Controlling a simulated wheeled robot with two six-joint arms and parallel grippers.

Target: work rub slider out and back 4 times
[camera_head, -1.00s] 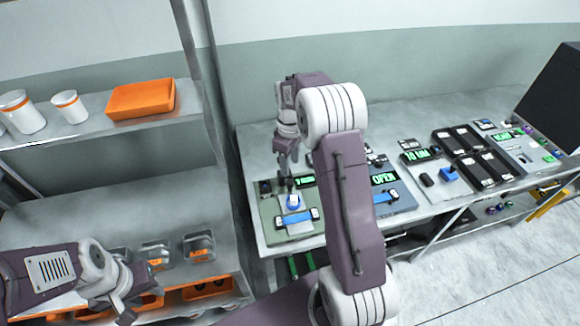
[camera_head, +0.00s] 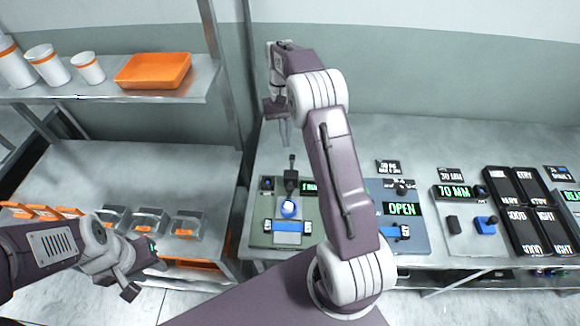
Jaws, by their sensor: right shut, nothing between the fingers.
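I cannot tell which of these parts is the rub slider. My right gripper (camera_head: 285,132) is shut and empty, pointing down above the bench behind the panel, apart from the knob and lever. My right arm hides the panel's right side. My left gripper (camera_head: 146,279) is open and empty in front of the shelf unit at the lower left.
Right of my arm are a blue-grey panel (camera_head: 379,214) reading OPEN, a panel (camera_head: 462,240) reading 70 MM, and black label tiles (camera_head: 514,196). The left shelf unit holds an orange tray (camera_head: 154,71), white cups (camera_head: 88,68) and clear bins (camera_head: 189,224).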

